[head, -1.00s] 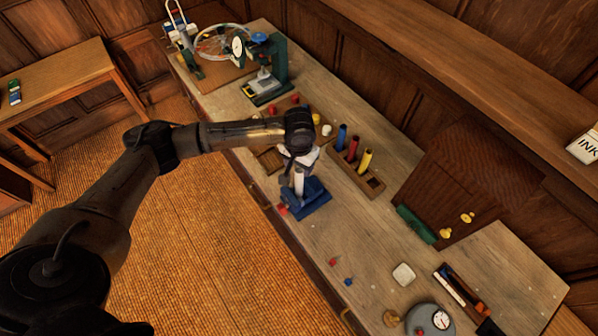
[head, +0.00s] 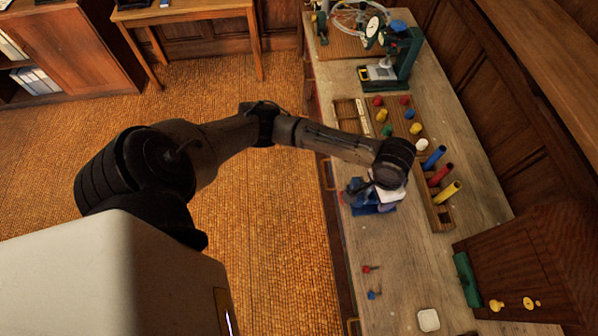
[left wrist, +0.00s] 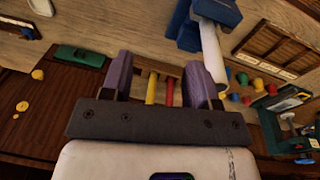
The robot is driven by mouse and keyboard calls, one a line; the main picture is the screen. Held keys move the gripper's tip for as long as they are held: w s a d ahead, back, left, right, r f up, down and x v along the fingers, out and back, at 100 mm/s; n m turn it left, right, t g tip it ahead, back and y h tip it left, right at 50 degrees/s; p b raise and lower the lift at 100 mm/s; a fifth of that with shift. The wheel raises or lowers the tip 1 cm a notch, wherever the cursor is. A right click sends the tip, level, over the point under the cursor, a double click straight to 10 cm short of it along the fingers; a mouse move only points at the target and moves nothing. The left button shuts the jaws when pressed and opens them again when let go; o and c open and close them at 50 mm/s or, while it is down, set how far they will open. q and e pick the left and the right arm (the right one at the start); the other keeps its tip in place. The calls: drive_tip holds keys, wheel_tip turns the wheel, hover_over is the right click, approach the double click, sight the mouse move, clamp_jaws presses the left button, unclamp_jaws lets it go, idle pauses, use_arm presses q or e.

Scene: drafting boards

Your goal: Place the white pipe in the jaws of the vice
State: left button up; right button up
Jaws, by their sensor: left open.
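The blue vice (head: 376,207) stands near the front edge of the bench, partly covered by my left wrist. In the left wrist view the vice (left wrist: 181,28) is at the top. The white pipe (left wrist: 211,52) runs down from between its blue parts and seems to stand in the jaws; how deep it sits is unclear. My left gripper (left wrist: 160,66) is open, with nothing between its purple fingers. The pipe shows just outside its right finger; I cannot tell whether they touch. My right gripper is out of view.
A wooden rack (head: 444,225) with blue, red and yellow cylinders stands right of the vice. A board (head: 393,101) with several coloured pegs lies behind. A green-handled wooden panel (head: 520,260) and a white dish (head: 428,320) are nearer. Small red and blue pieces lie on the bench.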

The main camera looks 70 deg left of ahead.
use_arm(q)
drive_tip(key=s+d+f+m+t+h, duration=0.1)
drive_tip(key=s+d+f, duration=0.1)
drive_tip(key=s+d, duration=0.25)
drive_tip(key=s+d+f+m+t+h, duration=0.1)
drive_tip(key=s+d+f, duration=0.2)
drive_tip(key=s, duration=0.3)
drive_tip(key=s+a+y, duration=0.1)
drive_tip(key=s+a, duration=0.2)
drive_tip(key=s, duration=0.3)
drive_tip(key=s+a+n+y, duration=0.1)
drive_tip(key=s+a, duration=0.2)
drive_tip(key=s, duration=0.3)
drive_tip(key=shift+s+a+f+t+y, duration=0.25)
drive_tip(key=shift+s+f+t+y, duration=0.05)
drive_tip(key=shift+f+t+y, duration=0.1)
